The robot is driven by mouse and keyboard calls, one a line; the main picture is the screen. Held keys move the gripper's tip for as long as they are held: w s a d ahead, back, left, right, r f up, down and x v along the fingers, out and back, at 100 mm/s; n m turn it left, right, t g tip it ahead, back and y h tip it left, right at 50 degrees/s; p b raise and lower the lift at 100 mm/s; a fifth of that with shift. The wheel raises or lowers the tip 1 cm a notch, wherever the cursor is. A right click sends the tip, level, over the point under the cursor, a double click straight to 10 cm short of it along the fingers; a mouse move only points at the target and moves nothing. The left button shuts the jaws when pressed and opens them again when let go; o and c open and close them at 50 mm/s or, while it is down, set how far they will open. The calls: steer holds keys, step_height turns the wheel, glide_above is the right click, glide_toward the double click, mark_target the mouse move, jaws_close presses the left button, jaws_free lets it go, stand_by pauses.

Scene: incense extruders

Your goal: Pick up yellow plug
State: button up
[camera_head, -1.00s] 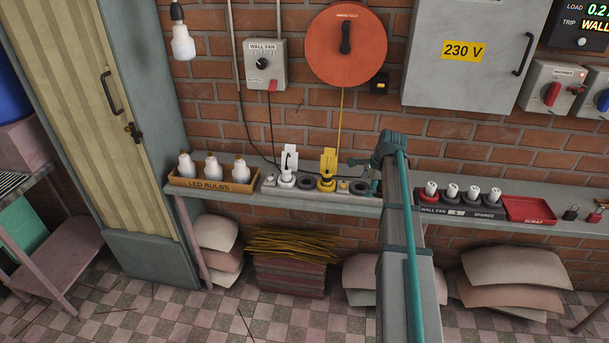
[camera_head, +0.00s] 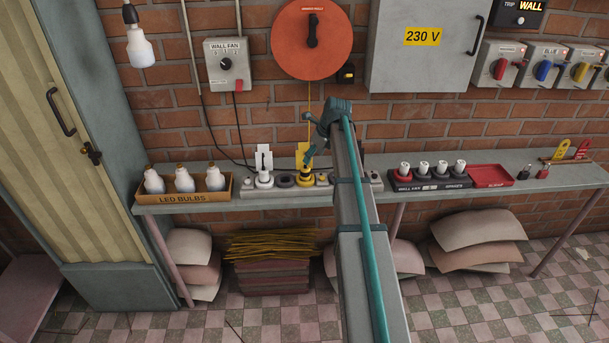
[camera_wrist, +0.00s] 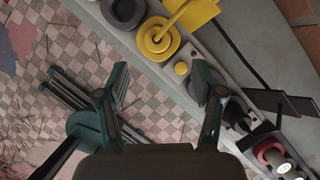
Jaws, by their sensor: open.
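The yellow plug (camera_head: 305,178) stands in a socket of the grey power strip (camera_head: 283,191) on the wall shelf, with a yellow cord and a yellow tag at it. My gripper (camera_head: 309,157) is right at the plug's upper part in the head view and partly covers it. In the wrist view the yellow plug (camera_wrist: 158,38) shows as a round ring at the top, beyond the fingertips. My gripper (camera_wrist: 163,82) is open there, with nothing between its fingers. Contact with the plug cannot be told.
A white plug (camera_head: 264,179) stands left of the yellow one on the strip. A box of LED bulbs (camera_head: 222,193) is farther left. A black rack with white-topped parts (camera_head: 430,184) and a red scrap tray (camera_head: 492,176) are to the right. An orange reel (camera_head: 290,45) hangs above.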

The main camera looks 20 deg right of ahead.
mark_target(307, 168)
steer(key=p+x, duration=0.1)
steer(key=x, duration=0.4)
steer(key=shift+a+p+x, duration=0.1)
steer(key=shift+p+x, duration=0.35)
steer(key=shift+x, duration=0.8)
steer(key=shift+a+p+x, duration=0.15)
steer(key=shift+p+x, duration=0.3)
steer(key=shift+x, duration=0.85)
steer(key=shift+r, duration=0.1)
steer(key=c, duration=1.2)
